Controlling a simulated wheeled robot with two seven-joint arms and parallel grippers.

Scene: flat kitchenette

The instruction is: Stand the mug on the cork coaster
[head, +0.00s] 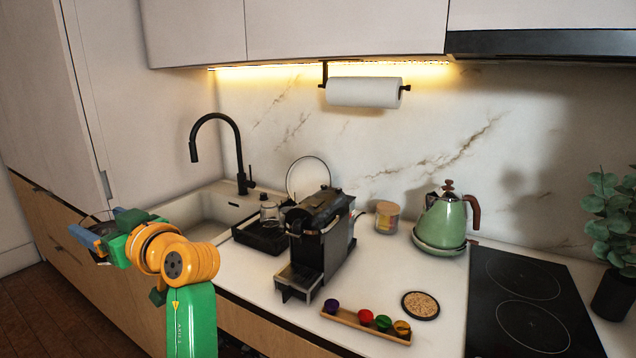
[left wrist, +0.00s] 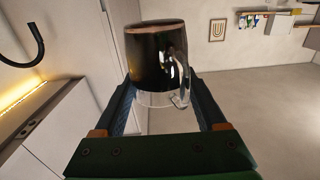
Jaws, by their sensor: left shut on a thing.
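The cork coaster (head: 421,305), round with a dark rim, lies bare on the counter at the front right, far from the gripper. My right gripper is not in view.
The coffee machine (head: 318,245) stands between gripper and coaster. A wooden tray of coloured capsules (head: 366,325) lies just left of the coaster. A green kettle (head: 441,222), a jar (head: 387,217) and the black hob (head: 525,300) are nearby. The tap (head: 238,150) rises behind the sink.

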